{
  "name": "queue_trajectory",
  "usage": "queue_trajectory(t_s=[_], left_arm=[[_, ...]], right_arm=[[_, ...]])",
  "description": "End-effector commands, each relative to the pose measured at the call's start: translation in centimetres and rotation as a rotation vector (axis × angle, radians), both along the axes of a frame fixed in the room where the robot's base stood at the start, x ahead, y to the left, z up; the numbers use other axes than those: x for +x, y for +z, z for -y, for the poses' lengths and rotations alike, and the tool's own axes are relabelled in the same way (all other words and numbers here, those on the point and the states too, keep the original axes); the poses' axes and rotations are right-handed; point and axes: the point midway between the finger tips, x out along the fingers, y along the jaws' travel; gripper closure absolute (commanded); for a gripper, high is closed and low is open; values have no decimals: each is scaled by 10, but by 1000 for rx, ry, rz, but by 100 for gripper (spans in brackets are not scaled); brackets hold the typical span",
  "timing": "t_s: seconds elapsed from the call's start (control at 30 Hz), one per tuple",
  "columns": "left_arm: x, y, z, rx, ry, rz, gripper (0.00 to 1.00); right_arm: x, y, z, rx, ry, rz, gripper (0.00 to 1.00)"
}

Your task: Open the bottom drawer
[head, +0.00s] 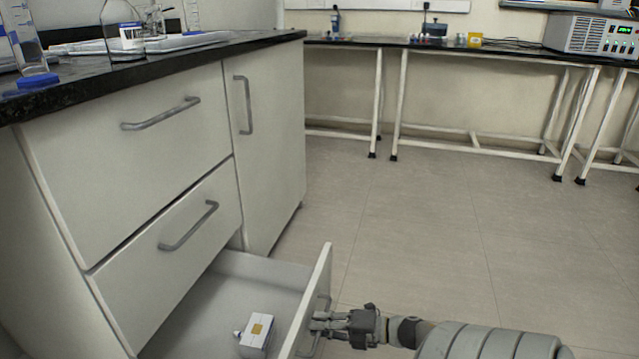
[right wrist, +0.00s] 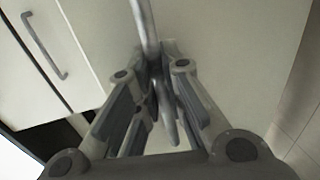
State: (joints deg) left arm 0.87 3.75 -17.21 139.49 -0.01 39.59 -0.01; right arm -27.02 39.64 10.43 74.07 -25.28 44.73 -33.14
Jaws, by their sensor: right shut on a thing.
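The bottom drawer (head: 235,288) of the white cabinet stands pulled out in the head view. A small white box with a yellow label (head: 257,335) lies inside it. My right gripper (head: 318,322) is at the outer face of the drawer front (head: 318,295), shut on the drawer's metal handle (head: 325,304). In the right wrist view the handle (right wrist: 145,25) runs between the two fingers (right wrist: 155,75); its lower part is partly hidden by them. My left gripper is not in view.
Two closed drawers (head: 140,165) are above, with a tall closed door (head: 270,150) beside them. Glassware stands on the black countertop (head: 75,90). The tiled floor (head: 430,230) to the right is clear up to the white-legged benches (head: 480,50).

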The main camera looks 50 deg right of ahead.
Motion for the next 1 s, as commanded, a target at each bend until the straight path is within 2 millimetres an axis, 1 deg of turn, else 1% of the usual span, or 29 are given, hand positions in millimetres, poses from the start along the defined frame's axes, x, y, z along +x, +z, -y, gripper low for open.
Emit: queue_trajectory(t_s=[0.07, 0.1, 0.27, 0.57, 0.67, 0.77, 0.83, 1.0], left_arm=[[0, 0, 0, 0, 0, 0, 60], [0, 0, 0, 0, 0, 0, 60], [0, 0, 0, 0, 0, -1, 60], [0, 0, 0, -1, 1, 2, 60], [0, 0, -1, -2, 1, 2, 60], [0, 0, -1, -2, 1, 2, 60], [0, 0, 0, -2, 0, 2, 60], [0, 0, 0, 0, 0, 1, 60]], right_arm=[[0, -1, -1, 0, 2, -1, 100], [0, -1, -1, 0, 2, -1, 89], [0, -1, -1, 0, 2, -1, 69], [0, 0, 0, 0, 1, -1, 68], [-5, 0, 1, 0, 1, -2, 68], [-15, 2, 5, 1, 1, -4, 68], [-25, 4, 10, 0, 0, -4, 68], [-57, 11, 23, 0, 0, -5, 68]])
